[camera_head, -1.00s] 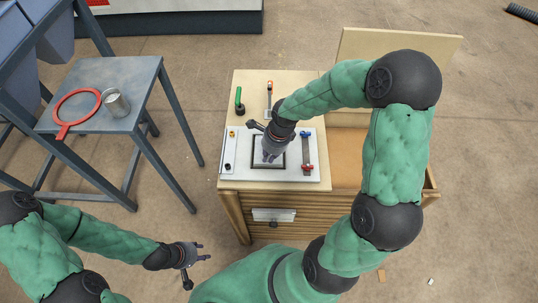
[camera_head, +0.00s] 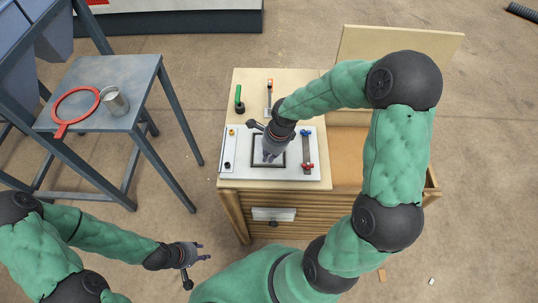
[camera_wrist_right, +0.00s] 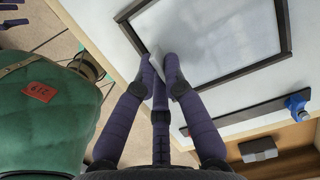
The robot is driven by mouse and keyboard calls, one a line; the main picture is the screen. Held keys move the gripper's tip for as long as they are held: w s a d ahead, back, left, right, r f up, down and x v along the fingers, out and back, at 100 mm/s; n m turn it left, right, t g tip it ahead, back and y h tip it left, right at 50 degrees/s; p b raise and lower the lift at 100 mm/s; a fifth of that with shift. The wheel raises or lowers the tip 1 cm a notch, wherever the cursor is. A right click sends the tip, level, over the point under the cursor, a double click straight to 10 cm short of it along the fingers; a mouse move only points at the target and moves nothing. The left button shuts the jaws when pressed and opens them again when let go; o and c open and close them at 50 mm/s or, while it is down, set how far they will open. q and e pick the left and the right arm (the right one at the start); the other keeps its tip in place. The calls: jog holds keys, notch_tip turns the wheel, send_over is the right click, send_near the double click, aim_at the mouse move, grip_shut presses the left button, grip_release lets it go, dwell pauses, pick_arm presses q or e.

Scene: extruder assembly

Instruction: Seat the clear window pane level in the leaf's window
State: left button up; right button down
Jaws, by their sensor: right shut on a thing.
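The white leaf (camera_head: 235,172) lies flat on the bench top, with a dark-framed window (camera_head: 285,164) in its middle. The window frame also shows in the wrist view (camera_wrist_right: 240,73). My right gripper (camera_head: 268,158) points down over the window. In the wrist view its fingers (camera_wrist_right: 158,66) are close together at the frame's near-left corner, shut on a thin pale edge that looks like the clear pane (camera_wrist_right: 155,58). The pane's outline is hard to make out, and I cannot tell whether it lies level. My left gripper (camera_head: 200,251) is open and empty, away from the bench.
A red-handled part (camera_head: 307,165) and a pale strip (camera_head: 229,150) lie on the leaf's sides. A green-handled tool (camera_head: 239,100) and an orange-tipped tool (camera_head: 269,98) stand behind it.

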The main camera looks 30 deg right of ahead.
dwell(0.3)
jog(key=c, duration=1.2)
grip_release()
jog(key=shift+c, duration=0.2)
jog(key=v, duration=1.2)
jog(key=shift+w, duration=0.1)
